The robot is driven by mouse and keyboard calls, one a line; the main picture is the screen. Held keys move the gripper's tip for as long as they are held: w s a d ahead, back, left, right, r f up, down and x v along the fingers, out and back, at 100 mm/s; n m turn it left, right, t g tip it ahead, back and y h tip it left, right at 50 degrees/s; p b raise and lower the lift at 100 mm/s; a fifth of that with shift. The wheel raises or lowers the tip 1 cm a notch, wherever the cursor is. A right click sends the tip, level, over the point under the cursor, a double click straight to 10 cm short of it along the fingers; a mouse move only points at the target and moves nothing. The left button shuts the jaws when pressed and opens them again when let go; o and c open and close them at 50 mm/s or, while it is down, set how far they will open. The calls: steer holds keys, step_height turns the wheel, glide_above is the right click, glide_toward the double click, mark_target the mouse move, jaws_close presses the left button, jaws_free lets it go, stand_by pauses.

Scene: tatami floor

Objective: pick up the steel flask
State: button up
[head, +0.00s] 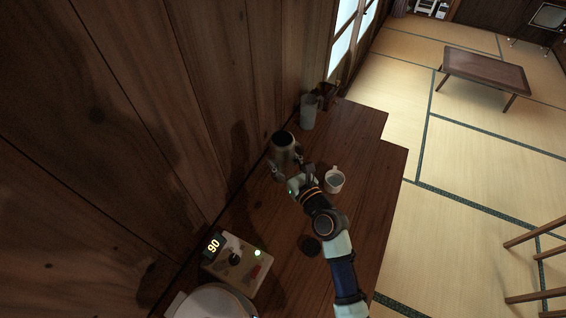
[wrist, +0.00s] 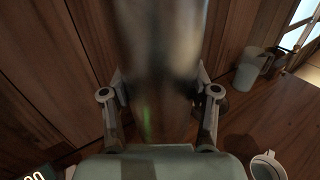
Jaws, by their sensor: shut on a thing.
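The steel flask (head: 281,152) is a grey cylinder with a dark open top, near the wooden wall in the head view. It also fills the upper middle of the wrist view (wrist: 160,40), close and blurred. My gripper (head: 288,165) is shut on its sides, with one finger on the left and one on the right in the wrist view (wrist: 160,88). The flask looks upright. Its base is hidden, so I cannot tell whether it touches the counter.
A white cup (head: 335,184) stands close right of my gripper. A grey-green pitcher (head: 308,114) stands behind the flask. A dark disc (head: 310,245), a control box (head: 238,262) reading 90 and a pale round vessel (head: 210,303) are nearer. The wooden wall (head: 200,110) is close on the left.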

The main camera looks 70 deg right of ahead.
mark_target(288, 154)
steer(key=shift+r+p, duration=1.2)
steer(key=shift+r, duration=1.65)
